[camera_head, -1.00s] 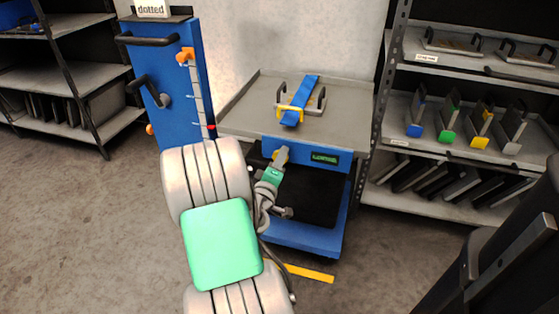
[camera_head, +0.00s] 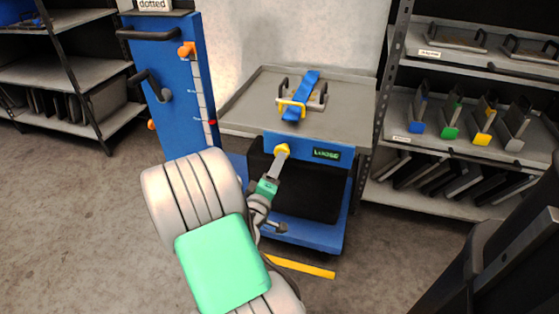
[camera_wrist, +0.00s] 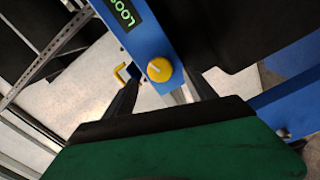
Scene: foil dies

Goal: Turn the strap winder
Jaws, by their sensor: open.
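The strap winder is a round yellow knob (camera_head: 282,149) on the blue front panel of the cart, left of a green display (camera_head: 326,154) reading "LOOSE". It also shows in the wrist view (camera_wrist: 159,69), with a pale line on its face. My gripper (camera_head: 279,160) is open just in front of the knob. In the wrist view the dark fingers of my gripper (camera_wrist: 163,88) stand on either side below the knob; I cannot tell whether they touch it. A blue strap (camera_head: 311,79) lies over a grey die (camera_head: 318,100) on the cart top (camera_head: 242,112).
A yellow bracket (camera_head: 291,107) sits at the strap's near end. A blue post (camera_head: 176,112) with black handles stands left of the cart. Shelves with dies (camera_head: 460,146) are at the right, another rack (camera_head: 70,75) at the left. The floor at the left is clear.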

